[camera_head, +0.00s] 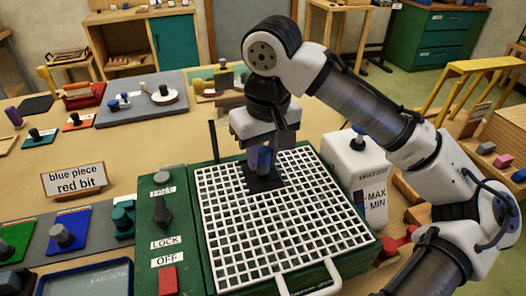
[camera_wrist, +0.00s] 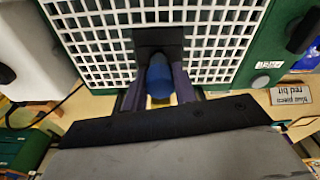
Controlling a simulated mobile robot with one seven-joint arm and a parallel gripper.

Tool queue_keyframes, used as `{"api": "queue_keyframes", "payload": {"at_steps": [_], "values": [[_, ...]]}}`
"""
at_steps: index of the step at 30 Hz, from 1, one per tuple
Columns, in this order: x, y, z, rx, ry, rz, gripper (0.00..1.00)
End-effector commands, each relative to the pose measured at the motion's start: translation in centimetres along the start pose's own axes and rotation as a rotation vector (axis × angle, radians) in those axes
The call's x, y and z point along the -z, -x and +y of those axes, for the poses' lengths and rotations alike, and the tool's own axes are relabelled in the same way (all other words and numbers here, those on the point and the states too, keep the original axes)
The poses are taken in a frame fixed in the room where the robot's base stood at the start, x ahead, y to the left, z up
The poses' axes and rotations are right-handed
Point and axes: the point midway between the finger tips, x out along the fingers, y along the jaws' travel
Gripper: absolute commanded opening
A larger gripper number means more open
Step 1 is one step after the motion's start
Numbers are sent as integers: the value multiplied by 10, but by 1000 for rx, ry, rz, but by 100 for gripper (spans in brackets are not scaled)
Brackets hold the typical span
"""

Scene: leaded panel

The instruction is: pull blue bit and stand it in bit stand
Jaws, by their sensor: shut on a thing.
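The blue bit (camera_head: 264,158) is a short blue cylinder over a black square (camera_head: 262,184) in the white grid of the green machine. It also shows in the wrist view (camera_wrist: 159,77), between my two dark fingers. My gripper (camera_head: 263,163) is shut on the blue bit and points down at the grid. In the wrist view, my gripper (camera_wrist: 158,88) has a finger on each side of it. Whether the bit's lower end is seated or clear of the machine is hidden. I cannot tell for certain which thing is the bit stand.
A sign (camera_head: 75,181) reads "blue piece red bit". The machine has a LOCK/OFF panel (camera_head: 168,240) at left and a front handle (camera_head: 311,279). A white tank (camera_head: 355,170) stands close at right. Green and blue pads (camera_head: 68,232) with knobs lie at left.

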Motion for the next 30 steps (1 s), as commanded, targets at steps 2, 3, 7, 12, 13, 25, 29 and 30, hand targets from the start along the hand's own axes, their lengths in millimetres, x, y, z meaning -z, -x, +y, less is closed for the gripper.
{"api": "queue_keyframes", "payload": {"at_steps": [2,3,7,12,13,25,29,30], "values": [[0,0,0,0,0,0,2],[0,0,0,0,0,0,2],[0,3,0,0,0,0,2],[1,10,0,0,0,0,2],[1,11,0,0,0,0,2],[2,17,0,0,0,0,2],[2,17,0,0,0,0,20],[2,17,0,0,0,0,15]]}}
